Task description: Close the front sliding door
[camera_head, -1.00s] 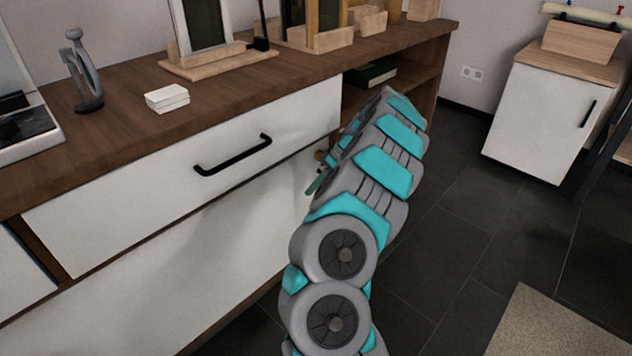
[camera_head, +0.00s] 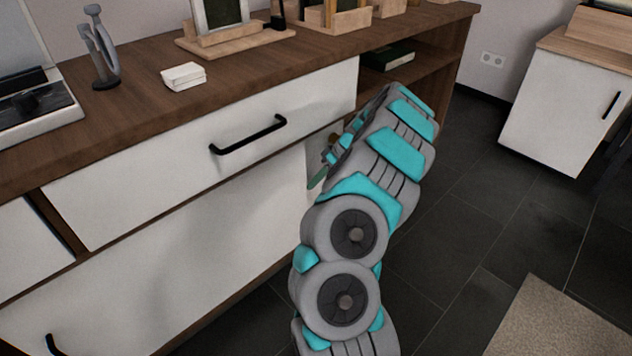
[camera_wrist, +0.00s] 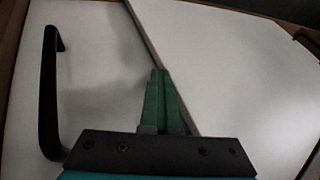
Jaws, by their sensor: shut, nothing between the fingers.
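The lower front of the brown sideboard has a large white sliding panel (camera_head: 170,265), with a black handle partly in view at the bottom left. In the wrist view, a white panel (camera_wrist: 95,70) with a black upright handle (camera_wrist: 50,90) fills the left. A slanting edge separates it from another white panel (camera_wrist: 230,60) on the right. My gripper's green fingers (camera_wrist: 162,98) are shut and empty, right by that edge; contact cannot be told. In the head view my gripper (camera_head: 318,178) is near the lower panel's right edge, mostly hidden behind my arm.
Above is a white drawer front (camera_head: 150,165) with a black handle (camera_head: 248,135). The sideboard top (camera_head: 140,115) carries a white block, a metal tool and wooden stands. An open shelf holds a dark book (camera_head: 388,58). A white cabinet (camera_head: 560,110) stands right; dark floor lies between.

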